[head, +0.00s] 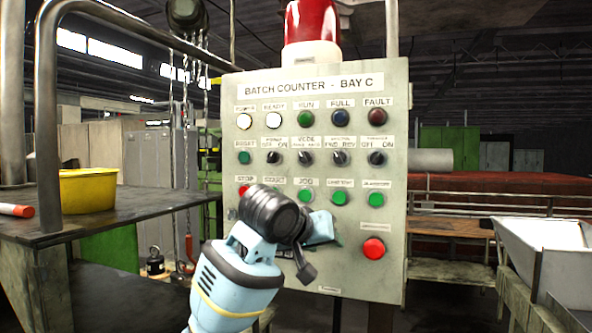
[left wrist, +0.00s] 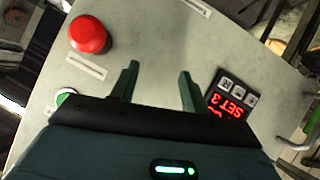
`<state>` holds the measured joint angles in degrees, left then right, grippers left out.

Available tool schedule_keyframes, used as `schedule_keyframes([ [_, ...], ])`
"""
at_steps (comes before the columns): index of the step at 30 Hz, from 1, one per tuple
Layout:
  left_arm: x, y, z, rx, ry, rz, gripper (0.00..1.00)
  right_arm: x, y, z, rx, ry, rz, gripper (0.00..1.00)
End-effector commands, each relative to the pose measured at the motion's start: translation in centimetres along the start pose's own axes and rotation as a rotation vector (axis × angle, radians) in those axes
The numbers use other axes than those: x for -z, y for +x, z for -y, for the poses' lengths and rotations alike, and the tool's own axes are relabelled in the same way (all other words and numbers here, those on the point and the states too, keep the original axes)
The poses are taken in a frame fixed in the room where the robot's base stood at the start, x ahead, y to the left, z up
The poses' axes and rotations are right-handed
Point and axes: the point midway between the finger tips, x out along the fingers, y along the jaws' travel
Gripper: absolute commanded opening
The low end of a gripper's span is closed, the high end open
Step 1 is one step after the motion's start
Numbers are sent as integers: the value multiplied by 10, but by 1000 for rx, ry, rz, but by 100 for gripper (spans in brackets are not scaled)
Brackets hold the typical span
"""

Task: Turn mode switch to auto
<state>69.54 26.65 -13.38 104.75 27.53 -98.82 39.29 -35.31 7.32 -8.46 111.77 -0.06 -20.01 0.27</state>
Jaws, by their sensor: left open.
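The control panel (head: 325,275) stands upright ahead, titled "BATCH COUNTER - BAY C". Its second row has several black rotary switches. The middle one (head: 305,158) seems to carry the mode label, but the small print is too blurred to be sure of it or of the pointer setting. My left gripper (left wrist: 160,74) is open and empty in the left wrist view, facing the lower panel between a red button and a red-digit display (left wrist: 232,102). In the head view my left wrist covers the panel's lower left, below the switch row. My right gripper is not in view.
A large red push button (head: 374,248) sits at the panel's lower right and shows in the left wrist view (left wrist: 88,34). Green buttons (head: 340,199) lie below the switches. A dark table (head: 130,220) with a yellow tub (head: 88,190) stands left. A white bin (head: 545,250) stands right.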

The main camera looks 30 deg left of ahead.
Motion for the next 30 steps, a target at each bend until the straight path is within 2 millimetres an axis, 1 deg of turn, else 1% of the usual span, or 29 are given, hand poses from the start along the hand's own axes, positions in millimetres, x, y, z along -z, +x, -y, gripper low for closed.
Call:
schedule_keyframes([
  [1, 22, -17, -2, -2, -20, -27, 46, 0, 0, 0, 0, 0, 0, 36],
  [3, 47, -40, -5, -5, -50, -54, 46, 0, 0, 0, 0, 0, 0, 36],
  [5, 69, -61, -7, -10, -77, -79, 46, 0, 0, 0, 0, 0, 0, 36],
  [6, 82, -76, -7, -12, -97, -95, 46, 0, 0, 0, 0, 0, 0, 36],
  [9, 111, -112, -9, -21, -141, -130, 46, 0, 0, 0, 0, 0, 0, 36],
  [12, 130, -141, -9, -29, -177, -154, 46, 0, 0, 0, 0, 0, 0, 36],
  [15, 141, -159, -9, -33, -200, -168, 46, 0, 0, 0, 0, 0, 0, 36],
  [18, 145, -166, -8, -36, -209, -173, 46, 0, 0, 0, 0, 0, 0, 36],
  [23, 146, -166, -8, -36, -211, -173, 46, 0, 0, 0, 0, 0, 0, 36],
  [26, 146, -161, -8, -35, -211, -172, 46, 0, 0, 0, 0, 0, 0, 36],
  [30, 149, -144, -8, -35, -212, -171, 46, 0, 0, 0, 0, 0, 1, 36],
])
